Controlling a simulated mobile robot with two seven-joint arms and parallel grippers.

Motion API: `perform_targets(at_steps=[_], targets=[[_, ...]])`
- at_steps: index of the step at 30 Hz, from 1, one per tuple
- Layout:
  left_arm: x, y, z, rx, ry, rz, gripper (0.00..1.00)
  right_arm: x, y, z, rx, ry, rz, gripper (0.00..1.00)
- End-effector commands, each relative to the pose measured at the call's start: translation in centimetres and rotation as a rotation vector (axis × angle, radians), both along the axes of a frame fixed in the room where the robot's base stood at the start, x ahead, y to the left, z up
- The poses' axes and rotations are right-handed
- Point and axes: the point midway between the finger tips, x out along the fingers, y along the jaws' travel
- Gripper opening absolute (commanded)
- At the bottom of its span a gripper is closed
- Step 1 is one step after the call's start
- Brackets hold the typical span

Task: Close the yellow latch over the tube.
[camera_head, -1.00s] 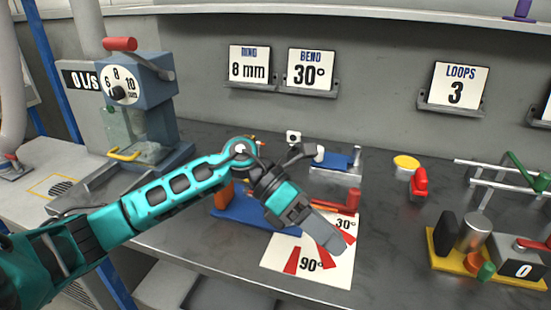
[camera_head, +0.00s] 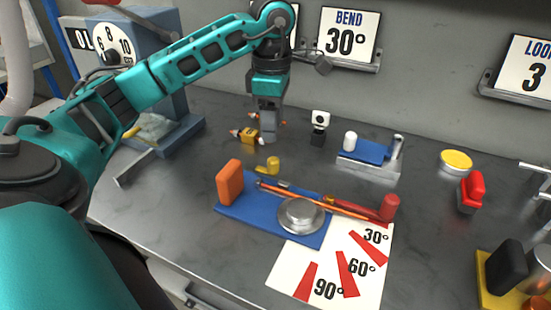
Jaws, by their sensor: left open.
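The small yellow latch (camera_head: 267,167) is at the back edge of the blue bender base (camera_head: 232,212). It appears swung to the back, apart from the tube. The thin orange tube (camera_head: 285,192) lies across the bender, beside the round grey disc (camera_head: 300,216) and along the red-ended lever (camera_head: 388,208). An orange block (camera_head: 230,182) stands at the base's left end. My left gripper (camera_head: 267,136) points down behind the latch, apart from it, with its jaws open and nothing seen between them. My right gripper is not in view.
A small yellow-orange object (camera_head: 247,136) lies just left of my left gripper. A white-and-black block (camera_head: 319,128) and a blue-topped fixture (camera_head: 370,152) stand to the right. An angle card (camera_head: 318,255) lies in front of the bender. Bare bench lies left of the bender.

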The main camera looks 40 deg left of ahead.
Motion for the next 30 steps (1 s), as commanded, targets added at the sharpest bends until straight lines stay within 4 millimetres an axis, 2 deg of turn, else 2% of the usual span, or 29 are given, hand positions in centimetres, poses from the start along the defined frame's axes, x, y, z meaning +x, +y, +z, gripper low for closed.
perform_targets(at_steps=[1, 6, 13, 19, 28, 30], targets=[[-0.1, 0.0, -1.4, 0.001, 0.006, 0.000, 0.53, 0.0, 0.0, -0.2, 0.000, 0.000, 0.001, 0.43], [-0.1, 0.0, -5.0, -0.001, 0.004, -0.001, 0.53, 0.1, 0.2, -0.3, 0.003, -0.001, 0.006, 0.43], [-0.1, -0.1, -8.9, -0.002, 0.003, -0.001, 0.53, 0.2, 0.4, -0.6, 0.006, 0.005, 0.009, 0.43], [0.0, -0.1, -10.3, -0.001, 0.000, -0.001, 0.53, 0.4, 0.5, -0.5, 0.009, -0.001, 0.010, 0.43], [0.0, -0.1, -10.4, -0.002, 0.000, -0.001, 0.53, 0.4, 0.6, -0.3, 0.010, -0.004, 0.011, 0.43], [0.0, -0.1, -10.4, -0.002, 0.000, -0.001, 0.46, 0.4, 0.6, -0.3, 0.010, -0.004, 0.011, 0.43]])
